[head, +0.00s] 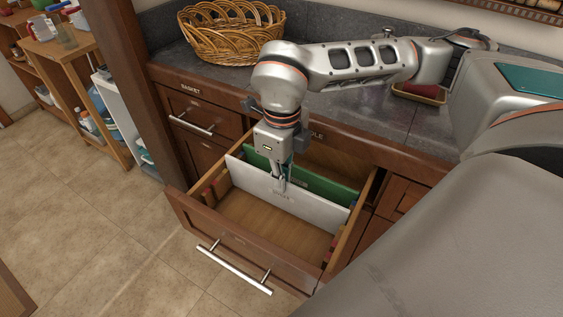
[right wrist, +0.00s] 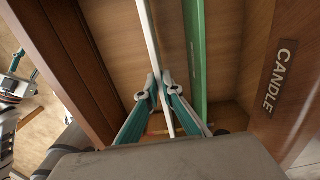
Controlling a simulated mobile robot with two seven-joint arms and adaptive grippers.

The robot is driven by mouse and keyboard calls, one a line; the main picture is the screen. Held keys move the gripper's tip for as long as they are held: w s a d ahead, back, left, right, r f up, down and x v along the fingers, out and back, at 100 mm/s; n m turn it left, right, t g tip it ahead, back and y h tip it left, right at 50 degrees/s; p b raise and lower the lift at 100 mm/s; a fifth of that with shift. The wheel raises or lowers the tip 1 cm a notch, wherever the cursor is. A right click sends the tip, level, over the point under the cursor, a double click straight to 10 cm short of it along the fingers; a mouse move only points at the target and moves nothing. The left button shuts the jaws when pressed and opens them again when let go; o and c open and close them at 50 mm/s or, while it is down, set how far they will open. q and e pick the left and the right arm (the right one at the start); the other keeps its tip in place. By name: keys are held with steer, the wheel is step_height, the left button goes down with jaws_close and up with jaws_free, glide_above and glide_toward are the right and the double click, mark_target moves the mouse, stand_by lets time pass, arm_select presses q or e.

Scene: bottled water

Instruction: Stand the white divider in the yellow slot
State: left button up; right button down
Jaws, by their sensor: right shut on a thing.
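The white divider (head: 308,204) stands about upright across the open drawer (head: 232,245), spanning nearly from side to side. My right gripper (head: 281,184) points down from above and is shut on its top edge near the middle. In the right wrist view the two fingers (right wrist: 157,90) pinch the white divider (right wrist: 151,45) from both sides. A green divider (head: 333,188) stands behind it, close and roughly parallel. Small reddish slot pieces (head: 208,191) show on the drawer's side. I cannot make out the yellow slot or whether the divider's ends sit in any slot.
The drawer's front part is empty, with bare wooden floor. A CANDLE label (right wrist: 280,80) is on the wood beside the drawer. Shelves stand at left.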

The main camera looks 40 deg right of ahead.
mark_target(282, 195)
arm_select(q)
steer(key=shift+s+f, duration=0.25)
steer(key=shift+s, duration=0.1)
arm_select(e)
steer(key=shift+f, duration=0.35)
arm_select(q)
steer(key=shift+f, duration=0.1)
arm_select(e)
steer(key=shift+f, duration=0.2)
arm_select(q)
steer(key=shift+f+b, duration=0.1)
steer(key=shift+b, duration=0.25)
arm_select(e)
steer(key=shift+f, duration=0.5)
steer(key=c, duration=2.2)
jaws_free()
steer(key=shift+o, duration=0.2)
